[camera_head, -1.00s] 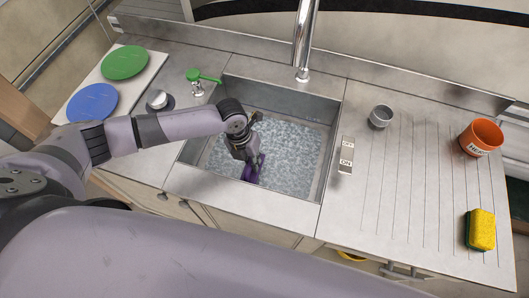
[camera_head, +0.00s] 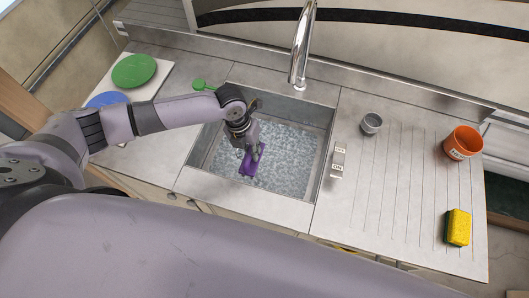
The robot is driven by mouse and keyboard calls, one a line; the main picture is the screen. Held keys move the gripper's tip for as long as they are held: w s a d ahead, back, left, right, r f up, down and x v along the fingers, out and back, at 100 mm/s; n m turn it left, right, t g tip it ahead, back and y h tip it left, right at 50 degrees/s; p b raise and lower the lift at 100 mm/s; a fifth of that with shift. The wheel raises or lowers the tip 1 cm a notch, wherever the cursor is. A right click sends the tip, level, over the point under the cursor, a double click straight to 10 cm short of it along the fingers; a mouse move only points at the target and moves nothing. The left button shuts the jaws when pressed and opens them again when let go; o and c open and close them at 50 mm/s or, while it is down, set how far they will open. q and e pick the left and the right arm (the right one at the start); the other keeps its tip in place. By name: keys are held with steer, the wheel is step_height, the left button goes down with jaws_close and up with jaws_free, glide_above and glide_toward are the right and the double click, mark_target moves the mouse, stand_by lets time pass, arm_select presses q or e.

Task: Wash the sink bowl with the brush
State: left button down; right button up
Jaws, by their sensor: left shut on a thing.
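The sink bowl (camera_head: 313,118) is a rectangular metal basin in the middle of the counter, with speckled grey-white water or suds across its bottom. My left gripper (camera_head: 250,155) reaches down into the bowl from the left. It is shut on a purple thing (camera_head: 249,166), which looks like the brush. The purple thing is low in the bowl, left of the middle. Its lower side and any bristles are hidden, so I cannot tell whether it touches the bottom. My right gripper is not in view.
A chrome faucet (camera_head: 301,50) stands behind the bowl. An ON/OFF switch (camera_head: 338,160) is right of it. The drainboard holds a metal cup (camera_head: 371,123), an orange pot (camera_head: 462,143) and a yellow-green sponge (camera_head: 458,227). Green (camera_head: 134,70) and blue (camera_head: 105,100) discs lie at left.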

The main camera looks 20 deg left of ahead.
arm_select(q)
step_height(320, 180, up, 3)
steer(key=shift+f+p, duration=0.1)
steer(key=shift+p, duration=0.3)
step_height(320, 180, up, 8)
steer(key=shift+r, duration=0.25)
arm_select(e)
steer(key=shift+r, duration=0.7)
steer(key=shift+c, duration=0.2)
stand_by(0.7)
